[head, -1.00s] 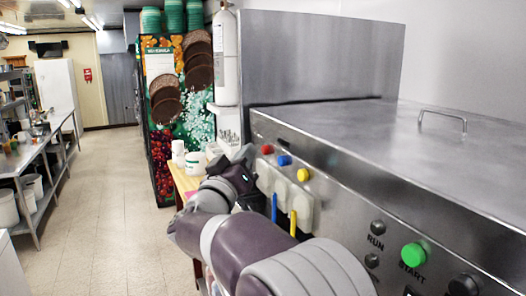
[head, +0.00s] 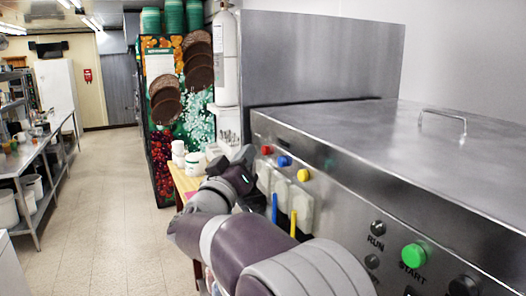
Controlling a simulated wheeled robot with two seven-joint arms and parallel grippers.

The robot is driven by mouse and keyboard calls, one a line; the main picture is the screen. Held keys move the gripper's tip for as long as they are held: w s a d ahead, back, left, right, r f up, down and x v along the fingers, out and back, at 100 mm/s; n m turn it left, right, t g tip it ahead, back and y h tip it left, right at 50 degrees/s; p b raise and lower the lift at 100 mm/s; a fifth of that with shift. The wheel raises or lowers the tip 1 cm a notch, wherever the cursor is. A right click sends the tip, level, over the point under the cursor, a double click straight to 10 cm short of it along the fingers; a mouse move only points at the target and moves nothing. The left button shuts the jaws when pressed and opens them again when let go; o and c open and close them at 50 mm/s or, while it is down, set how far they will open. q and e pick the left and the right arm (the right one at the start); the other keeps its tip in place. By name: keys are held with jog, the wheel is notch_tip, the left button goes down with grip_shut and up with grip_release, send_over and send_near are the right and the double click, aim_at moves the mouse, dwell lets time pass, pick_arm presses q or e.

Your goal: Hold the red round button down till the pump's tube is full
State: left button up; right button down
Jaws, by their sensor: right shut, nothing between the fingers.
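The red round button (head: 267,150) is on the steel machine's front panel, at the far left of a row with a blue button (head: 284,161) and a yellow button (head: 303,175). My right gripper (head: 248,154) is shut and empty, its tips just left of the red button. I cannot tell whether they touch it. White pump housings (head: 279,185) sit below the buttons. A blue tube (head: 274,208) and a yellow tube (head: 293,223) hang under them. The red button's tube is hidden behind my right gripper and arm. My left gripper is out of view.
The machine's steel top (head: 400,135) has a handle (head: 443,120). A green START button (head: 413,256) is nearer on the panel. A small wooden table (head: 186,181) with white tubs stands behind my arm. A grey-white cylinder (head: 226,60) stands beyond. The floor at left is clear.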

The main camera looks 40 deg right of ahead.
dwell(0.8)
jog(key=shift+s+d, duration=0.15)
jog(key=shift+d, duration=0.3)
jog(key=shift+s+d, duration=0.15)
jog(key=shift+d, duration=0.25)
dwell(0.6)
dwell(2.2)
jog(key=shift+w+a, duration=0.25)
jog(key=shift+a, duration=0.55)
jog(key=a, duration=0.1)
jog(key=w+a+p, duration=0.1)
jog(key=a, duration=0.2)
jog(key=shift+w+a+p, duration=0.25)
jog(key=shift+a+p, duration=0.05)
jog(key=shift+a, duration=0.1)
